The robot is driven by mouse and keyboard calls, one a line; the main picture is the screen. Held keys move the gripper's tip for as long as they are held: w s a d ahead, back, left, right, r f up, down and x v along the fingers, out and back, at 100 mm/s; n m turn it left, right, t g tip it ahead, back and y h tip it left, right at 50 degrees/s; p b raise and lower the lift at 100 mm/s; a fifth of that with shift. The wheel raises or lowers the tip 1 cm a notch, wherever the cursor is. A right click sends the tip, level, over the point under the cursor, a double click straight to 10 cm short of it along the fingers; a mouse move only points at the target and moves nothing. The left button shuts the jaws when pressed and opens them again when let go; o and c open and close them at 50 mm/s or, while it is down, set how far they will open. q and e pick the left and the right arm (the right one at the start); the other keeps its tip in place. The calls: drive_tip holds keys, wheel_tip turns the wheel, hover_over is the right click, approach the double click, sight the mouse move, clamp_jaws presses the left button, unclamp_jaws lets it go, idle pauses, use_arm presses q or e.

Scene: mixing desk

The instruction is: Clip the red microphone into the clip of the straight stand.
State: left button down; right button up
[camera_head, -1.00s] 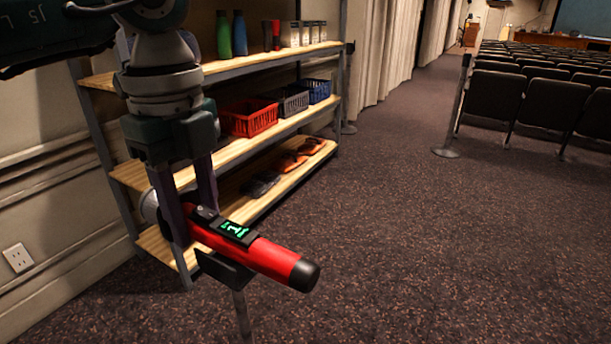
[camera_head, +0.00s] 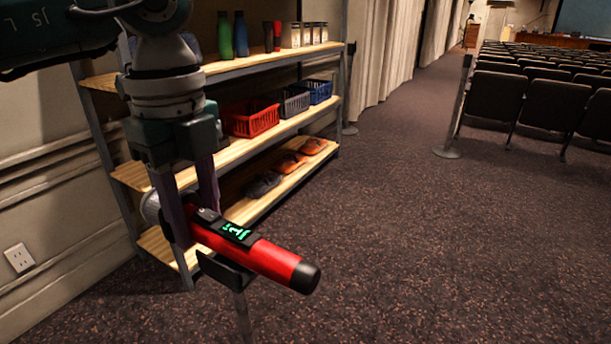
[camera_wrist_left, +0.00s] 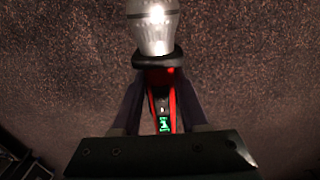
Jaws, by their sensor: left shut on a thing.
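The red microphone (camera_head: 268,260) has a black end cap, a small green display and a silver head. It lies tilted, its cap end toward the lower right in the head view. My left gripper (camera_head: 195,218) is shut on it near the head end. The black clip (camera_head: 226,272) of the straight stand (camera_head: 243,318) is right under the microphone's body, touching or very close; I cannot tell whether it grips the body. In the left wrist view the microphone (camera_wrist_left: 157,32) shows its silver head beyond my fingers, and the clip cannot be made out. My right gripper is not in view.
A shelf unit (camera_head: 220,152) stands behind my left arm, with bottles on top, a red basket (camera_head: 250,118) and other baskets in the middle, and dark and orange items below. A barrier post (camera_head: 454,110) and rows of seats (camera_head: 495,105) are at right. The carpet between is clear.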

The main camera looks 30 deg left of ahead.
use_arm(q)
drive_tip(key=shift+f+b, duration=0.65)
drive_tip(key=shift+f, duration=0.25)
idle(0.4)
drive_tip(key=shift+c, duration=1.8)
unclamp_jaws()
drive_tip(key=shift+o, duration=0.4)
drive_tip(key=shift+o, duration=1.4)
drive_tip(key=shift+r, duration=0.1)
drive_tip(key=shift+r+p, duration=3.25)
drive_tip(key=shift+r, duration=0.25)
